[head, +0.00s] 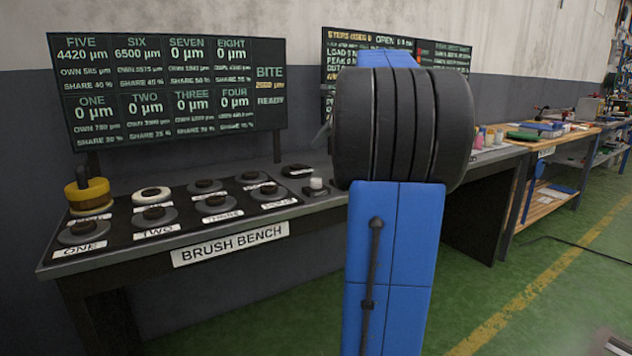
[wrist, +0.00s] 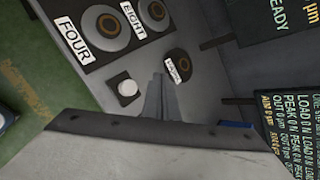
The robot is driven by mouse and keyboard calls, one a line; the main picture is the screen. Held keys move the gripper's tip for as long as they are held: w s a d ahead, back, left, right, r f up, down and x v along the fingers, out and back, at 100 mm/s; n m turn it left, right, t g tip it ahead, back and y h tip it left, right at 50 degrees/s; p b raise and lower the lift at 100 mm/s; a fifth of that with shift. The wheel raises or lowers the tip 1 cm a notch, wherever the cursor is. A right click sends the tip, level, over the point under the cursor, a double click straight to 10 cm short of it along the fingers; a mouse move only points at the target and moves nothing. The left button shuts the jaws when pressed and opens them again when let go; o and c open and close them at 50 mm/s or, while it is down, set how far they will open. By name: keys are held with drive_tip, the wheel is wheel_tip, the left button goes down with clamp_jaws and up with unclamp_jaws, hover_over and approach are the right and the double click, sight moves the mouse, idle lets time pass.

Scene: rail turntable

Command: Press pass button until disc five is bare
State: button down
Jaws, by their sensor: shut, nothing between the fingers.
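The brush bench (head: 200,225) carries two rows of labelled discs. At the back left, a yellow brush-like cylinder (head: 88,192) stands where disc five appears to be, hiding most of it. The screen (head: 170,90) reads FIVE 4420 µm and SIX 6500 µm, the others 0, with BITE and READY at its right. A white round button (head: 317,184), probably the pass button, sits right of the discs; it also shows in the wrist view (wrist: 127,88). My gripper (wrist: 158,80) is shut and empty, over the bench between the button and a small black labelled disc (wrist: 177,64).
Disc six (head: 150,194) has a pale top. Discs four and eight (wrist: 103,21) lie beyond the button in the wrist view. A second screen (head: 345,50) is partly hidden by my arm.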

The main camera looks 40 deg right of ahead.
sight(319, 180)
drive_tip(key=shift+f, duration=4.4)
drive_tip(key=shift+f, duration=0.2)
drive_tip(key=shift+f, duration=0.25)
drive_tip(key=shift+f, duration=0.6)
drive_tip(key=shift+r, duration=1.05)
drive_tip(key=shift+r, duration=2.5)
